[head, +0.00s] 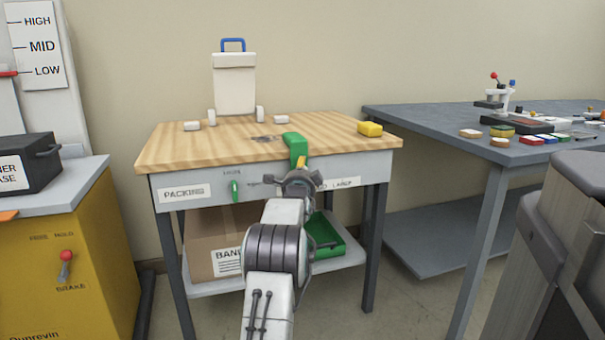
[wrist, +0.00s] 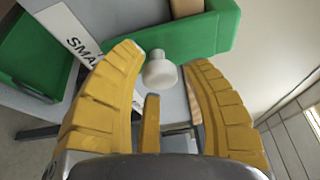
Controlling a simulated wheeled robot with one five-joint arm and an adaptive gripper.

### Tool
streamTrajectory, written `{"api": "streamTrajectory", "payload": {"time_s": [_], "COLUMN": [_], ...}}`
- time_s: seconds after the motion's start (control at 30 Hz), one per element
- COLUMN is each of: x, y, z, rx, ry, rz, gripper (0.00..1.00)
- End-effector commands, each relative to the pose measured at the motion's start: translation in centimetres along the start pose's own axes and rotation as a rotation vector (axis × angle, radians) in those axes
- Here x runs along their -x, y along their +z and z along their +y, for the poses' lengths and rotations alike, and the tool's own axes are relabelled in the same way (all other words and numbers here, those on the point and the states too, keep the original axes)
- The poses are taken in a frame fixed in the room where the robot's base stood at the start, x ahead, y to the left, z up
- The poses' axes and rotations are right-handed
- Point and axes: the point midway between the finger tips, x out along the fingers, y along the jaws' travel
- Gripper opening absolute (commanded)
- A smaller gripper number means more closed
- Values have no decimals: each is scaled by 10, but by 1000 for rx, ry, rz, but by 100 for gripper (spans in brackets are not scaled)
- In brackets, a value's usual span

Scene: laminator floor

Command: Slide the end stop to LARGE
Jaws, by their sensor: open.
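The green end stop (head: 295,146) sits over the front edge of the wooden packing table. In the wrist view, a green body (wrist: 195,38) with a round white knob (wrist: 160,70) appears ahead of my fingers. My gripper (head: 303,178) is at the table's front, just below the end stop. In the wrist view, its yellow fingers stand open on either side of the knob, with a visible gap to each.
The packing table (head: 190,150) has a green lever (head: 235,190) on its front left. A yellow block (head: 370,129) lies on its right. A carton and a green bin (head: 326,240) are on the shelf below. A yellow cabinet (head: 60,270) and a grey table (head: 420,122) flank it.

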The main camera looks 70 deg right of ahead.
Motion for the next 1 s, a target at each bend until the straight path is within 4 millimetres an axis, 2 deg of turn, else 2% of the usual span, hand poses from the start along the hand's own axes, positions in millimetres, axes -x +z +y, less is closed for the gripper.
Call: {"api": "streamTrajectory", "payload": {"time_s": [0.3, 0.7, 1.0], "x": [-10, -10, -10], "y": [0, 0, 0], "z": [1, 0, 0], "rx": [0, 0, 0], "ry": [1, 0, 0], "rz": [0, 0, 0], "gripper": [43, 44, 18]}}
